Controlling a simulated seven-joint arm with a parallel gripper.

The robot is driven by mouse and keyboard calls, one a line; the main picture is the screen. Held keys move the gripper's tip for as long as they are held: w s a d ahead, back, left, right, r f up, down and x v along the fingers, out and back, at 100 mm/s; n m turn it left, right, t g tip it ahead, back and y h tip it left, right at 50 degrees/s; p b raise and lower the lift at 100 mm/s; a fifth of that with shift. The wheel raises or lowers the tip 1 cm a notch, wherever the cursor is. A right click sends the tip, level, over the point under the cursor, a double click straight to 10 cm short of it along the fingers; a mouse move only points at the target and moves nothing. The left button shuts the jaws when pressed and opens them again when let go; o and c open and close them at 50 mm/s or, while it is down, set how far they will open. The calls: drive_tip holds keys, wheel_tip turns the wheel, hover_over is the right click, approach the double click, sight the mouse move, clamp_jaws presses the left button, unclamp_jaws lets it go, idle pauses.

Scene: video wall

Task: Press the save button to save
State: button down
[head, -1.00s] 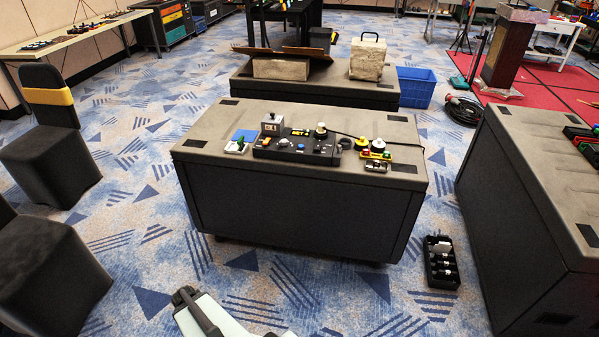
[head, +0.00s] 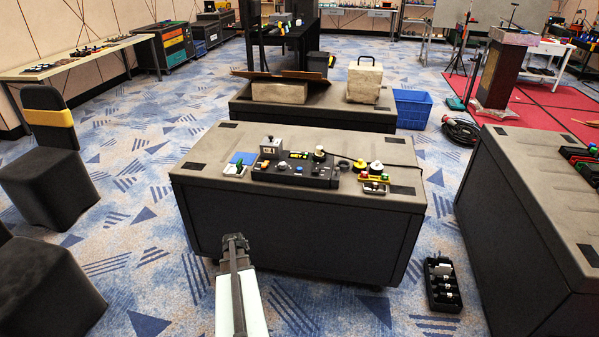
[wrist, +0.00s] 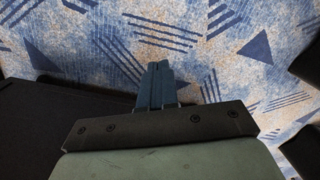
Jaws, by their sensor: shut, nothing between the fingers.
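A black control panel (head: 318,180) with several knobs and buttons lies on the grey top of the dark case table (head: 225,152). I cannot tell at this size which of its buttons is the save button. My gripper (head: 236,238) is in front of the table's near side, below the tabletop and apart from the panel. In the wrist view my gripper's fingers (wrist: 158,72) are together with nothing between them, over carpet. The panel is not in the wrist view.
A black bin (head: 441,285) sits on the floor at right. Another dark case (head: 530,200) stands at far right.

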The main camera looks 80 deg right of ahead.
drive_tip(key=s+d+r+m+t+h, duration=0.1)
drive_tip(key=s+d+r+m+h, duration=0.1)
drive_tip(key=s+d+r, duration=0.75)
drive_tip(key=s+d+r+m+t+h, duration=0.15)
drive_tip(key=s+d+r, duration=0.4)
drive_tip(key=d, duration=0.75)
drive_tip(key=s+d+r+m+t+h, duration=0.15)
drive_tip(key=s+d+r, duration=0.35)
drive_tip(key=d+r, duration=0.55)
wheel_tip(320, 180, up, 10)
drive_tip(key=n+t, duration=0.3)
drive_tip(key=t, duration=0.1)
hover_over(302, 169)
drive_tip(key=shift+f+n, duration=0.25)
drive_tip(key=shift+n, duration=0.25)
drive_tip(key=shift+f, duration=4.45)
